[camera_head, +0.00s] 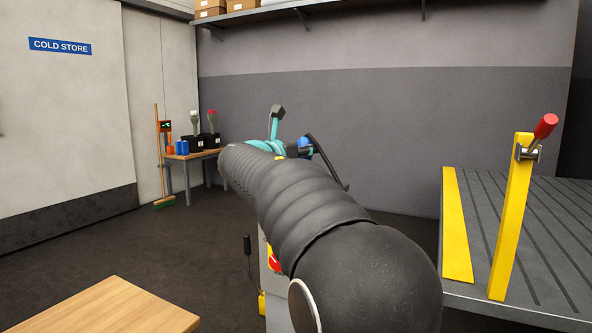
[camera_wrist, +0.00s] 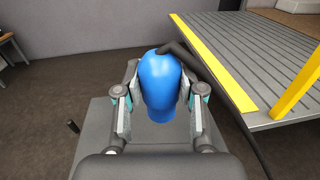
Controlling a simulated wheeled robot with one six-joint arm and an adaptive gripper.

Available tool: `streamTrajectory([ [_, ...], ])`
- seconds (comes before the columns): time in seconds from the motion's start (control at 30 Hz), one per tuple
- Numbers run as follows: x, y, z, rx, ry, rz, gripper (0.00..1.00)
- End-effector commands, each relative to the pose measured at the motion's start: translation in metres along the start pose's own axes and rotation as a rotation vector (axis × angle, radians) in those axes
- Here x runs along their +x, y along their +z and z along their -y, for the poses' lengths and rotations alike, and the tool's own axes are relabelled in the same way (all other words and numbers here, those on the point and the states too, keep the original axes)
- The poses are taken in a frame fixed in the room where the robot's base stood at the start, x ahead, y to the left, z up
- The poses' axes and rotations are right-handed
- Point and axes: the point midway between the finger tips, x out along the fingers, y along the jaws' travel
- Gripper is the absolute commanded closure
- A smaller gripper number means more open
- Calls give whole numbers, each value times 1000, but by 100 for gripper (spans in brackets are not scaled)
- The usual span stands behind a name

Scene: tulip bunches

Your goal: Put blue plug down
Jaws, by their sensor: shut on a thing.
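The blue plug (camera_wrist: 160,82) is a rounded blue body in the middle of the wrist view. A thick black cable runs from its upper right side. My gripper (camera_wrist: 160,108) is shut on it, with one finger on each side. In the head view, a small part of the blue plug (camera_head: 304,146) shows past the end of my arm, with the black cable curving down to the right. My arm hides most of the gripper there. I cannot tell whether the plug touches anything below it.
A ribbed grey platform (camera_head: 540,255) with a yellow edge and a yellow post (camera_head: 510,225) stands on the right. A wooden top (camera_head: 95,305) is at lower left. A far table (camera_head: 205,155) holds flowers in black buckets. Dark floor lies open between.

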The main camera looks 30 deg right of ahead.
Motion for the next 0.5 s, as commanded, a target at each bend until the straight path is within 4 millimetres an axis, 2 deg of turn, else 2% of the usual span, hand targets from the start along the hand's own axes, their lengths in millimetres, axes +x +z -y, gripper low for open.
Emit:
streamTrajectory([
  [0.1,1,-8,-16,1,3,0,100],
  [0.2,1,-12,-22,1,3,0,100],
  [0.37,0,-22,-23,1,3,0,100],
  [0.5,0,-42,-24,-1,4,0,100],
])
